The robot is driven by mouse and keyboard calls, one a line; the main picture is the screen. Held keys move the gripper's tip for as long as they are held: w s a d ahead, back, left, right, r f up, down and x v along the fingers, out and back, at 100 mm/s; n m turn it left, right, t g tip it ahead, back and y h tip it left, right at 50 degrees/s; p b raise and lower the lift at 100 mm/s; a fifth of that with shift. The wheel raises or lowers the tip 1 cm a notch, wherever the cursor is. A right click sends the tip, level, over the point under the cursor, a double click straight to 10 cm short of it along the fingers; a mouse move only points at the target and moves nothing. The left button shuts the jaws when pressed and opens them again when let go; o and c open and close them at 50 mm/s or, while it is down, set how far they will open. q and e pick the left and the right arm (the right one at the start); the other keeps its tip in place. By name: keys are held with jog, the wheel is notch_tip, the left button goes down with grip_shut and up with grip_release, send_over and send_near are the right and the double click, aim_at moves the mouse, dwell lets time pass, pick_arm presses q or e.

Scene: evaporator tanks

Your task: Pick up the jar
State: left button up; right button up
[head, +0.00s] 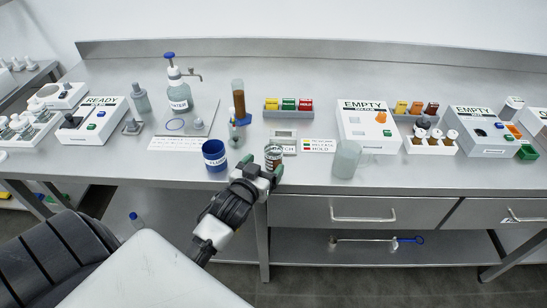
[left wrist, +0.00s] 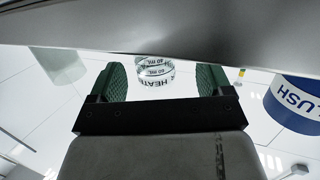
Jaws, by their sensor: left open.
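A small clear glass jar (head: 273,153) with a printed label stands near the front edge of the steel bench. My left gripper (head: 262,168) is open and empty at the bench's front edge, just in front of the jar. Its green finger pads (left wrist: 162,82) stand apart, and I see no contact. The gripper hides the jar's lower part in the head view. My right gripper is not in view.
A blue "FLUSH" cup (head: 215,155) stands left of the jar and a frosted container (head: 346,159) to its right. Behind are a small display unit (head: 284,137) and a tall brown tube (head: 238,98). The bench's front edge lies close to my gripper.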

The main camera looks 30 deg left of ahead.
aim_at(270, 163)
pick_arm(q)
jog(key=x, duration=0.4)
jog(key=shift+w+d+f, duration=0.2)
jog(key=shift+w+d, duration=0.1)
jog(key=shift+w, duration=0.15)
jog(key=c, duration=1.1)
